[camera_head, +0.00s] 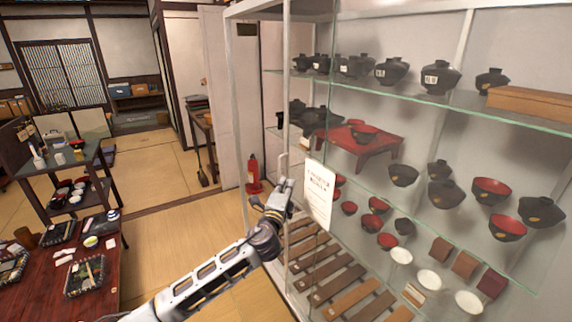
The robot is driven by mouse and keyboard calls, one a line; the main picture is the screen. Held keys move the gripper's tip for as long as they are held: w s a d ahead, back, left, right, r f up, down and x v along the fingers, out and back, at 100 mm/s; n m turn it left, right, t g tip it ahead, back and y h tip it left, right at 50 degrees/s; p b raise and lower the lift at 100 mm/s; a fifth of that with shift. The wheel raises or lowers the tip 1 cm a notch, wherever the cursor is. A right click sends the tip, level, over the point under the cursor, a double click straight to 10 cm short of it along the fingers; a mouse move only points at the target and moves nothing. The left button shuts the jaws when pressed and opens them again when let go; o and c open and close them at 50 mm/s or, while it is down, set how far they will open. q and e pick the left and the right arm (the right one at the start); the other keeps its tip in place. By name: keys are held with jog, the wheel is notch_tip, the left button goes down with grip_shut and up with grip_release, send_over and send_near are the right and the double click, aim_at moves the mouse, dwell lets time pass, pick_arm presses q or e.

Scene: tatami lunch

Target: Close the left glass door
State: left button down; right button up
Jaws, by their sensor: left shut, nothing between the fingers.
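A tall glass display cabinet (237,120) with a pale frame fills the right side of the view. Its left glass door (300,90) shows as a clear pane with a thin vertical edge; I cannot tell how far it stands open. A white paper notice (319,196) hangs on the glass. My left gripper (285,186) is shut and empty, pointing up beside the door's edge, just left of the notice. I cannot tell whether it touches the door. My right gripper is out of view.
Black and red bowls (491,191) and a red stand (358,143) fill the glass shelves. A fire extinguisher (253,176) stands behind the gripper. A red table (40,278) with trays and a dark shelf rack (70,178) are at left.

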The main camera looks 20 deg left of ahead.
pick_arm(q)
jog(key=shift+d+f+x, duration=0.25)
jog(key=shift+d+x, duration=0.1)
jog(key=shift+x, duration=1.35)
send_near(289, 155)
jog(key=shift+w+d, duration=1.05)
jog(key=shift+d, duration=0.2)
jog(key=shift+w+a+r+p, duration=0.25)
jog(key=shift+w+a+p, duration=0.55)
jog(key=shift+a, duration=0.25)
jog(key=shift+w+a+r, duration=0.1)
jog(key=shift+w+a, duration=0.35)
jog(key=shift+a, duration=0.15)
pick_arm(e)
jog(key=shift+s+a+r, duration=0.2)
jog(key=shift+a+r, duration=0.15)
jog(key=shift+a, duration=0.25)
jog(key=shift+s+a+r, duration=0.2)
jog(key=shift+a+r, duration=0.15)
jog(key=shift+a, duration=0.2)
pick_arm(q)
jog(key=shift+a, duration=0.1)
